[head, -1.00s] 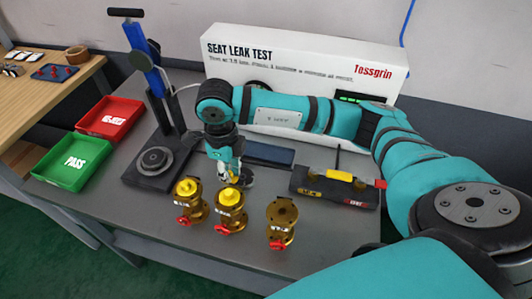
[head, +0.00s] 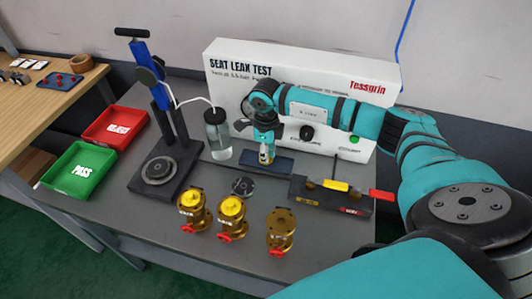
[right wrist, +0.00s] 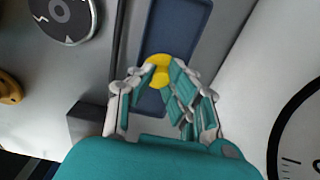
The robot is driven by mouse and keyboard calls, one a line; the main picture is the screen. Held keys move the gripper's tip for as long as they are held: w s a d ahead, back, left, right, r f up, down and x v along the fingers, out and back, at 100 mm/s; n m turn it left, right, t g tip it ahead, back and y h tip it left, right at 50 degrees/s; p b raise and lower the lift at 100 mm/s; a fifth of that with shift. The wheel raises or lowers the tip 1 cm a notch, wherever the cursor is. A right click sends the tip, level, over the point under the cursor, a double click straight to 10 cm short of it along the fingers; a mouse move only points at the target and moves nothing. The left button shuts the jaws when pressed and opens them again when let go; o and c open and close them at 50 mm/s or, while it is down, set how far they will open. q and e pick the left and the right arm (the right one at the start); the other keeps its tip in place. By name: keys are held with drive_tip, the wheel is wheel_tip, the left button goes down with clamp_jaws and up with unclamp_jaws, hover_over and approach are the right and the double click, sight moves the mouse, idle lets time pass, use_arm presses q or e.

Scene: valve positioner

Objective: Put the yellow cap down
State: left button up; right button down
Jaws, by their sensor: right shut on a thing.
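My right gripper (head: 266,157) is over the dark blue pad (head: 281,169) in front of the white test panel. In the right wrist view its fingers (right wrist: 163,90) are closed around the yellow cap (right wrist: 156,64), with the blue pad (right wrist: 186,22) behind it. I cannot tell whether the cap touches the pad. Three brass valves stand in a row in front: the left (head: 193,213) and middle (head: 231,218) have yellow tops, and the right one (head: 280,234) has a bare brass flange. My left gripper is not in view.
A clamp stand (head: 160,172), water jar (head: 218,140), green PASS tray (head: 56,186) and red tray (head: 97,141) are to the left.

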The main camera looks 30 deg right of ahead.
drive_tip(key=shift+f, duration=0.55)
drive_tip(key=shift+f, duration=0.15)
drive_tip(key=c, duration=1.6)
unclamp_jaws()
